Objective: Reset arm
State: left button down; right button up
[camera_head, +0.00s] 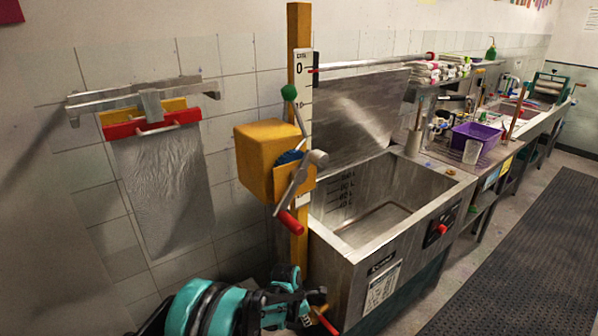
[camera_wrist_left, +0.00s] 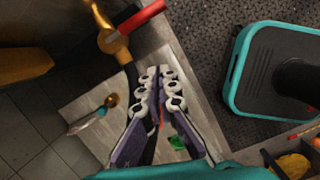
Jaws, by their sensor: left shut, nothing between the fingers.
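My left arm comes in at the bottom of the head view, teal and black. My left gripper shows there only partly, low in front of the steel sink (camera_head: 392,222), and its fingertips are hard to make out. In the left wrist view, the two jointed fingers of my left gripper (camera_wrist_left: 158,72) are together with nothing held between them. A red handle (camera_wrist_left: 140,17) on a brass-coloured fitting lies beyond the fingertips in that view, apart from them. My right gripper is in neither view.
A wooden post (camera_head: 299,130) carries a yellow box (camera_head: 262,160) with a red-handled crank (camera_head: 291,222) above my left arm. A grey sheet (camera_head: 165,180) hangs on the wall. A purple tub (camera_head: 473,143) stands right of the sink. Dark matting (camera_head: 530,240) covers clear floor at right.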

pick_arm(q)
jog(key=s+a+r+m+t, duration=0.1)
jog(key=s+a+r+m, duration=0.25)
jog(key=r, duration=0.25)
jog(key=s+a+r+m+t+y, duration=0.1)
jog(key=s+a+r+m, duration=0.2)
jog(key=r, duration=0.4)
jog(key=s+a+r+m+t, duration=0.1)
jog(key=s+a+r+m, duration=0.15)
jog(key=a+r, duration=0.3)
jog(key=s+a+r+m+t, duration=0.1)
jog(key=s+a+r+m, duration=0.1)
jog(key=s+a+m, duration=0.2)
jog(key=s+a+r+m+t+y, duration=0.1)
jog(key=s+a+m, duration=0.3)
jog(key=s+m, duration=0.4)
jog(key=s+r, duration=0.1)
jog(key=s, duration=0.2)
jog(key=shift+s+a+r+m+t+y, duration=0.2)
jog(key=shift+s+m+t+y, duration=0.1)
jog(key=shift+s+m+t, duration=0.1)
